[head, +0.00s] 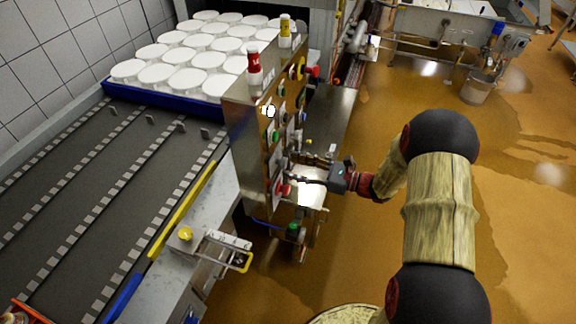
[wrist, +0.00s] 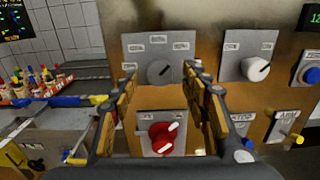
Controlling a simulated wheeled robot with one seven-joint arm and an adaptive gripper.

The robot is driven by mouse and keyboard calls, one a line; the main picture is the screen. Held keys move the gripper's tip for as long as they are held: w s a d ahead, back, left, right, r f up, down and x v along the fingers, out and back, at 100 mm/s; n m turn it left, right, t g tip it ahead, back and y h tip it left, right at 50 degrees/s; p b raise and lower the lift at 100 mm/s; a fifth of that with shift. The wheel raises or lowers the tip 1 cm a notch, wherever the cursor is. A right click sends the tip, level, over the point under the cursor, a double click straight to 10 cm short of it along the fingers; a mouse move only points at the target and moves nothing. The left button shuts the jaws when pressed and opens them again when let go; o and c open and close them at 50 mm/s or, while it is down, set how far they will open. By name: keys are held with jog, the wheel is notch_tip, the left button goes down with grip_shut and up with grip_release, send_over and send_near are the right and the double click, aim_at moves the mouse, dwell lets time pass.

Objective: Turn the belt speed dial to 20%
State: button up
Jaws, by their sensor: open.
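A short mark on the dial seems to point up and to the right. My gripper (wrist: 161,78) is open, with one finger on each side of the dial in the wrist view. I cannot tell whether the fingers touch it. In the head view my gripper (head: 300,180) is at the side of the metal control cabinet (head: 245,130), and the dial is hard to make out there.
A red switch (wrist: 162,137) is below the dial. A white knob (wrist: 255,68) and a blue button (wrist: 311,76) are to its right. A conveyor (head: 100,190) and a blue tray (head: 165,102) of white moulds (head: 185,80) lie left of the cabinet. The floor (head: 520,200) at right is open.

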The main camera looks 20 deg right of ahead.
jog(key=shift+x, duration=1.15)
jog(key=shift+c, duration=1.1)
jog(key=c, duration=0.9)
